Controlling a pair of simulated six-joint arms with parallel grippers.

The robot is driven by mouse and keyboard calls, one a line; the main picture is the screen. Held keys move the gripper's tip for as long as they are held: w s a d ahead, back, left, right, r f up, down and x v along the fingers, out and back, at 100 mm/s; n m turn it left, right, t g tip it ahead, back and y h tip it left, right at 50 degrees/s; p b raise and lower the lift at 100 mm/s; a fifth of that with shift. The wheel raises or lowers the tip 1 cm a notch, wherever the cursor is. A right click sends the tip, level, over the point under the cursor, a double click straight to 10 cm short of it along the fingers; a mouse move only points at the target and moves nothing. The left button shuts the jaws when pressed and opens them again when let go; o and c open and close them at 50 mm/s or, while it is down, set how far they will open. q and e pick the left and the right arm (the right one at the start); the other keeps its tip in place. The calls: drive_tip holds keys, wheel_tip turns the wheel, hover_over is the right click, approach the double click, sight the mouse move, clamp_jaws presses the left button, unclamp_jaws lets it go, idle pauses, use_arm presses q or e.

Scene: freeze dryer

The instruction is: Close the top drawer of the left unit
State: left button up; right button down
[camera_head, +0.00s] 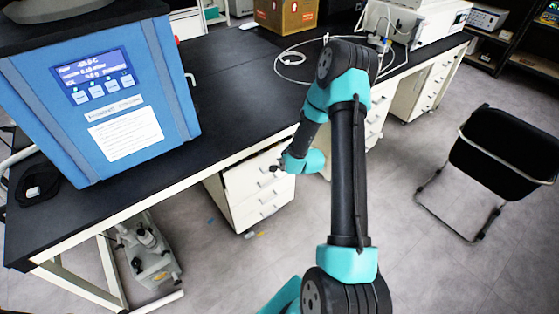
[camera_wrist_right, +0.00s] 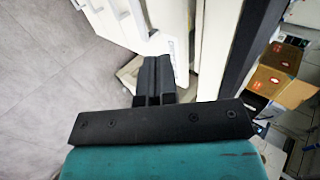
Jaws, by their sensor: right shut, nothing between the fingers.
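The left unit (camera_head: 236,206) is a white drawer cabinet under the black bench in the head view. Its top drawer (camera_head: 246,177) is at the upper front, partly behind my right gripper. I cannot tell how far the drawer stands out. In the right wrist view the shut black fingers (camera_wrist_right: 153,80) point at white cabinet surfaces (camera_wrist_right: 170,25). My left gripper is not in view.
A blue freeze dryer (camera_head: 100,90) stands on the black bench (camera_head: 232,75). A second white drawer unit (camera_head: 376,118) is partly behind my right arm. A black chair (camera_head: 505,150) stands at the right. A pump (camera_head: 150,255) sits under the bench.

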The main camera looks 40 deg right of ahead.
sight(268, 155)
drive_tip(key=s+f+t+h, duration=0.1)
drive_tip(key=s+f+t, duration=0.2)
drive_tip(key=f+t, duration=0.4)
drive_tip(key=shift+f+t, duration=0.4)
drive_tip(key=shift+t, duration=0.1)
drive_tip(key=shift+w, duration=0.15)
drive_tip(key=w, duration=0.4)
drive_tip(key=w+d, duration=0.1)
drive_tip(key=w, duration=0.8)
drive_tip(key=shift+w+d, duration=0.35)
